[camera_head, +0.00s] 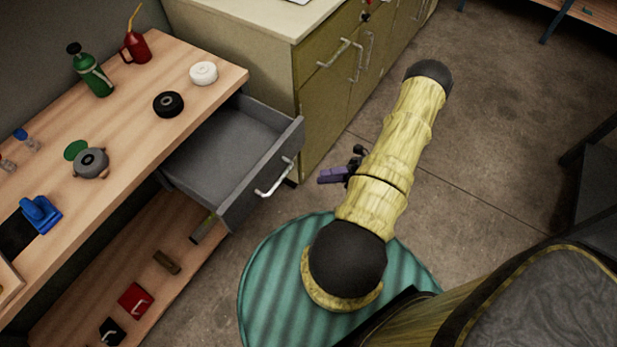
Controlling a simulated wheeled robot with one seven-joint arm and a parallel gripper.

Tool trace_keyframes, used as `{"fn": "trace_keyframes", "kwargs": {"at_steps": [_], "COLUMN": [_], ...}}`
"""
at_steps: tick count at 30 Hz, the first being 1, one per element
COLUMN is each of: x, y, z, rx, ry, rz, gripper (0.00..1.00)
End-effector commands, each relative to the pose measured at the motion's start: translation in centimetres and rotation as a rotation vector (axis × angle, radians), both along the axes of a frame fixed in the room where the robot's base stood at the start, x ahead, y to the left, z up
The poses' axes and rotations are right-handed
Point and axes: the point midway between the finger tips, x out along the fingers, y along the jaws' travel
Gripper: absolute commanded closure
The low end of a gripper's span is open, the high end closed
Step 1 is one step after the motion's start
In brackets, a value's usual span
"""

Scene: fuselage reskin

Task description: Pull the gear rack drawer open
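The grey drawer (215,160) under the wooden workbench stands pulled out, and its inside looks empty. Its pale bar handle (275,178) is on the front panel, facing my arm. My gripper (331,175) shows as a small purple and black part beside my yellow-sleeved arm. It is to the right of the handle and apart from it in the picture. The arm hides much of the gripper, so I cannot see both fingers or whether they are open.
The wooden workbench (125,125) carries a green bottle (92,75), a red oil can (137,47), tape rolls and a blue tool. A lower shelf (180,285) holds small items. An olive cabinet (325,95) stands right of the drawer.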

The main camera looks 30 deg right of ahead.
Motion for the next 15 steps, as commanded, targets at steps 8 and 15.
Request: {"fn": "trace_keyframes", "kwargs": {"at_steps": [8,15], "x": [-1.2,-1.3], "y": [-3.1,-3.2], "z": [-0.5,-0.5], "rx": [-0.001,0.0], "ry": [0.0,0.001], "rz": [0.0,0.001], "gripper": [0.68,0.68]}}
